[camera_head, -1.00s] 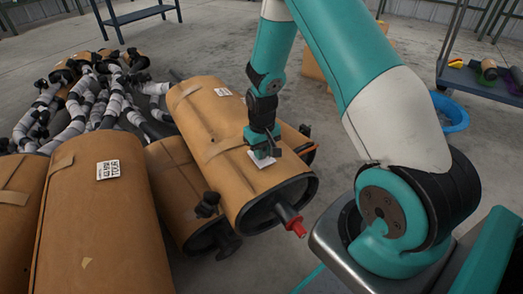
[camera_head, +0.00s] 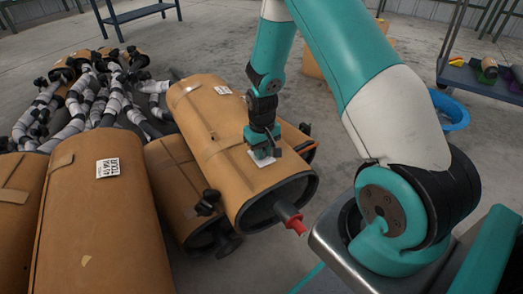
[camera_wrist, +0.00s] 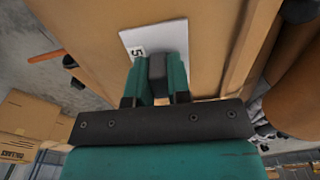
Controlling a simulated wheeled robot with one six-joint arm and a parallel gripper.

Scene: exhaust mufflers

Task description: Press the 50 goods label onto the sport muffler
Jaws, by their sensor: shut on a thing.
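The white goods label (camera_wrist: 154,36) shows a "5" at its left in the wrist view; the rest of its print is hidden by my gripper. In the head view the label (camera_head: 262,161) lies flat against the near end of a brown-wrapped muffler (camera_head: 225,150) with a red-tipped pipe. My gripper (camera_wrist: 157,70) is shut, with its fingertips and a dark block between them at the label. In the head view my gripper (camera_head: 263,148) points down at the muffler's top. I cannot tell whether the label sticks to the wrap.
A muffler with a "TOUR" label (camera_head: 108,168) lies at the left, and another brown muffler (camera_head: 185,185) lies between. Wrapped pipes (camera_head: 95,110) are piled behind. A blue basin (camera_head: 450,110) and a cart (camera_head: 480,80) stand at the right.

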